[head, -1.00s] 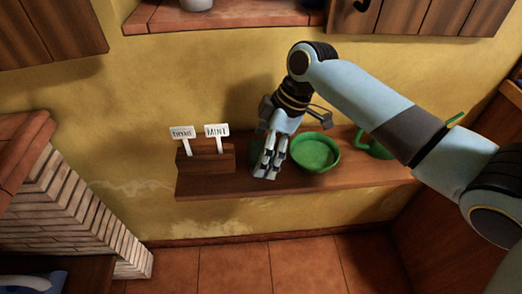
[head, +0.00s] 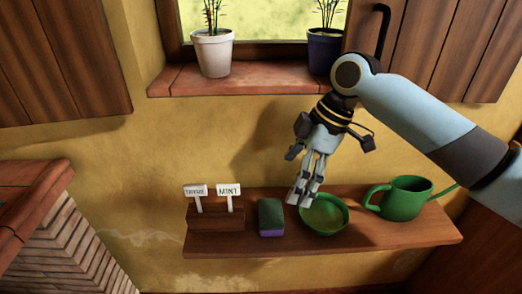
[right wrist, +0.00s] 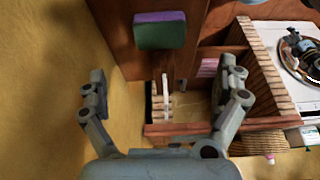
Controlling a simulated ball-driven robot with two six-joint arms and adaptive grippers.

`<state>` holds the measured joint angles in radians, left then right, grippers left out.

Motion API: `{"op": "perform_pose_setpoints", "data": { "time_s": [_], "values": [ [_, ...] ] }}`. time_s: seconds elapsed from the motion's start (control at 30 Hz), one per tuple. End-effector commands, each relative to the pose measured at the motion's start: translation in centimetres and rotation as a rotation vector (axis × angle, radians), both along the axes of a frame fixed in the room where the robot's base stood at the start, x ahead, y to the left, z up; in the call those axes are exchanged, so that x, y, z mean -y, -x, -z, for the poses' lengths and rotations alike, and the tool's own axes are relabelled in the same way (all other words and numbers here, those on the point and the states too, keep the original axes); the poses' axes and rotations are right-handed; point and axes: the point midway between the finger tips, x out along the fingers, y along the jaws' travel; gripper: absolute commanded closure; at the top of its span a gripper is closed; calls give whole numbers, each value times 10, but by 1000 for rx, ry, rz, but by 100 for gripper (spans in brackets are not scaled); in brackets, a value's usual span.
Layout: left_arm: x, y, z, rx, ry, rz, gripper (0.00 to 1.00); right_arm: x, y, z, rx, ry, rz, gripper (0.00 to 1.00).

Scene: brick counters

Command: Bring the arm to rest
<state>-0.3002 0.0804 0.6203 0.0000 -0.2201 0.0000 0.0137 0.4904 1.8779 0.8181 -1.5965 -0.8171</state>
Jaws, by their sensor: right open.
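My right arm comes in from the right in the head view. Its gripper (head: 305,198) points down above the wall shelf, in front of the left part of the green bowl (head: 328,222). In the right wrist view the two fingers (right wrist: 163,78) are spread wide apart with nothing between them. A green and purple sponge (head: 271,217) stands on the shelf just left of the gripper; it also shows in the right wrist view (right wrist: 160,30), beyond the fingertips. My left gripper is not in view.
The wooden shelf (head: 380,236) also holds a planter box (head: 216,219) with thyme and mint labels and a green watering can (head: 408,196). A window sill (head: 270,78) with a white pot (head: 212,54) and a dark blue pot (head: 325,52) is above. Open wall lies left of the arm.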

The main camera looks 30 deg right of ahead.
Motion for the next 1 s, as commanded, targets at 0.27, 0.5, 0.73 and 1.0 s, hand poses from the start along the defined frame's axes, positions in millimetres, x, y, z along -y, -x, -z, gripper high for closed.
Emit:
{"op": "perform_pose_setpoints", "data": {
  "time_s": [0.27, 0.5, 0.73, 1.0],
  "values": [
    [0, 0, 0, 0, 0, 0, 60, -7, 10, 6, -11, 9, 32, 0],
    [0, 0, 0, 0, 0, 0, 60, -35, 78, 25, -49, 83, 337, 0],
    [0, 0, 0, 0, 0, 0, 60, -40, 131, 15, -40, 127, 655, 0],
    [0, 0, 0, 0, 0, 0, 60, -30, 176, -9, -13, 157, 968, 0]
  ]
}}
